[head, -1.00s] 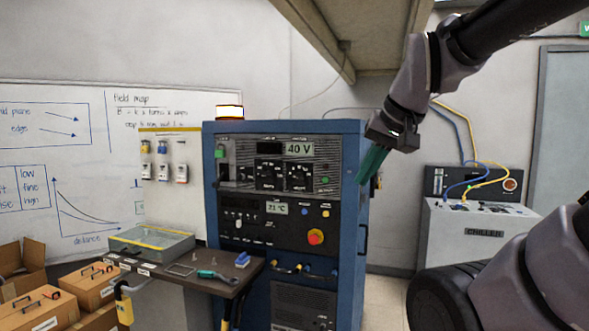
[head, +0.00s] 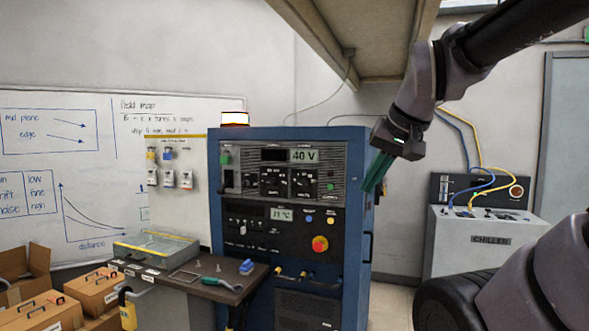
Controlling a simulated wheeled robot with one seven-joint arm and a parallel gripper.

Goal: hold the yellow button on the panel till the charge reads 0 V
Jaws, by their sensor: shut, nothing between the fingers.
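The blue power cabinet (head: 352,190) stands in the middle with a black front panel. The small yellow button (head: 331,217) is on the lower panel, right of a small blue button (head: 308,218). My gripper (head: 372,178) has green fingers, shut and empty. In the picture it overlaps the cabinet's upper right edge, above and to the right of the yellow button and apart from it. Its distance from the cabinet is hard to tell.
A red knob on a yellow base (head: 320,243) sits just below the yellow button. A shelf (head: 350,40) hangs overhead. A dark bench (head: 215,286) with tools juts out at left. The chiller (head: 485,240) stands at right.

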